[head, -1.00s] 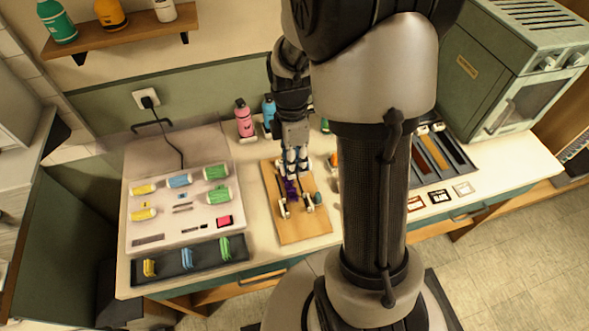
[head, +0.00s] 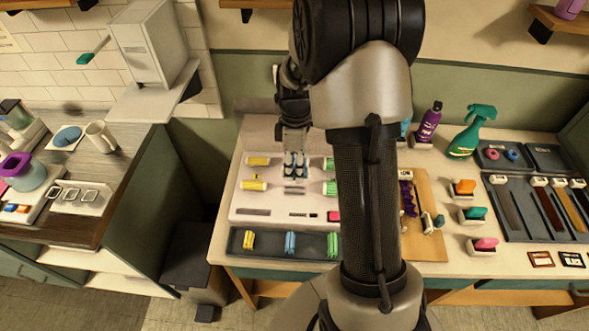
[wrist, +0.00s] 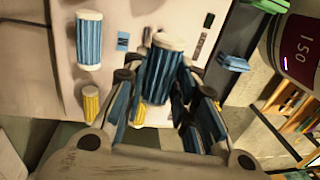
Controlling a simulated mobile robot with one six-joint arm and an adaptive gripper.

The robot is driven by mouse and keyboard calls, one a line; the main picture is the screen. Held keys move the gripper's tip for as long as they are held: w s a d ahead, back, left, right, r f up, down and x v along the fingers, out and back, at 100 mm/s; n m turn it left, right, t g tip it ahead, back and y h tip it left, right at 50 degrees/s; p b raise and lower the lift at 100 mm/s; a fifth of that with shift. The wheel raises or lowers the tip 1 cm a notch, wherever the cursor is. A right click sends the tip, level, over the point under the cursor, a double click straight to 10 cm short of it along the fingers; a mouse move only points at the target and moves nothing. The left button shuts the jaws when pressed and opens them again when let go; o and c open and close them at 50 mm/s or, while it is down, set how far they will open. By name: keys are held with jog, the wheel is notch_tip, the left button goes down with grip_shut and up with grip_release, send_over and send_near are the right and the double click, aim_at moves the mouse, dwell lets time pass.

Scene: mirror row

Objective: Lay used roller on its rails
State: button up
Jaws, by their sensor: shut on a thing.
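My gripper (head: 295,166) is above the pale roller base (head: 268,202), towards its middle. In the wrist view my gripper (wrist: 165,108) is shut on a blue ribbed roller (wrist: 158,72) with a white end cap, held tilted between the fingers. Another blue roller (wrist: 90,42) lies on the base beside it. Two yellow rollers (head: 257,161) (head: 254,185) are at the left of the base and two green rollers (head: 329,187) at the right, partly behind my arm. I cannot tell whether the held roller touches the base; the rails beneath it are hidden.
A dark tray (head: 265,243) with yellow, blue and green clips (head: 290,242) lies in front of the base. A wooden board (head: 432,200) with a purple strand is to the right, partly behind my arm. A purple bottle (head: 428,122) and a green spray bottle (head: 470,130) stand behind.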

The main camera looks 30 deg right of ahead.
aim_at(293, 192)
jog(key=shift+w+a+f, duration=0.2)
jog(key=shift+f, duration=0.05)
jog(key=shift+s+d+f+b, duration=0.1)
jog(key=shift+f+b, duration=0.65)
jog(key=shift+b, duration=0.05)
jog(key=shift+f+b, duration=1.55)
jog(key=shift+f, duration=0.7)
jog(key=shift+f, duration=0.2)
jog(key=o, duration=1.1)
jog(key=shift+o, duration=0.4)
jog(key=o, duration=0.3)
